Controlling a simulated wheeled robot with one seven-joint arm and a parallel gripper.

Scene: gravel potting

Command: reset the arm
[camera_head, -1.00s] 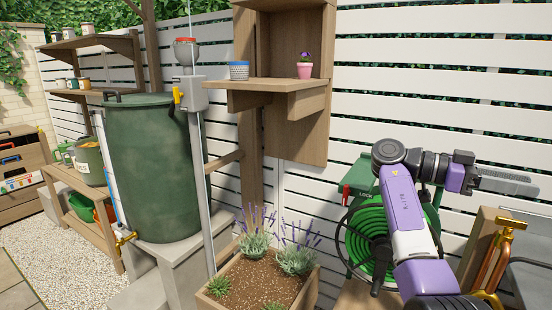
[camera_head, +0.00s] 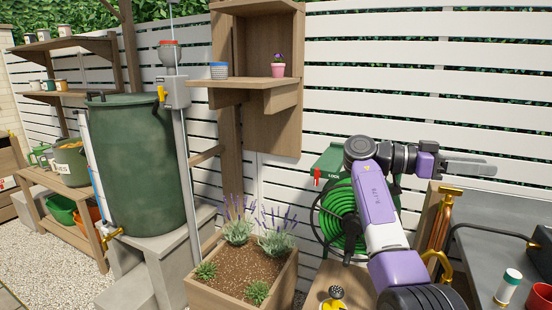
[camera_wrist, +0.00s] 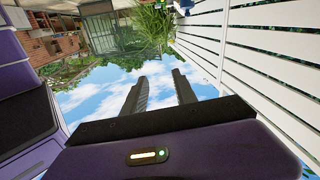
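My arm is raised and bent at the right of the head view, with purple and white links. My gripper (camera_head: 490,168) points to the right, level, in front of the white slatted fence. In the wrist view its two dark fingers (camera_wrist: 162,78) stand apart with only sky and cloud between them. It is open and empty, and touches nothing that I can see.
A green hose reel (camera_head: 342,217) stands behind my arm. A grey worktop (camera_head: 500,255) with a white green-capped bottle (camera_head: 508,287) is below the gripper. A planter (camera_head: 240,280) with lavender, a green barrel (camera_head: 140,170) and a wooden shelf (camera_head: 250,82) are to the left.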

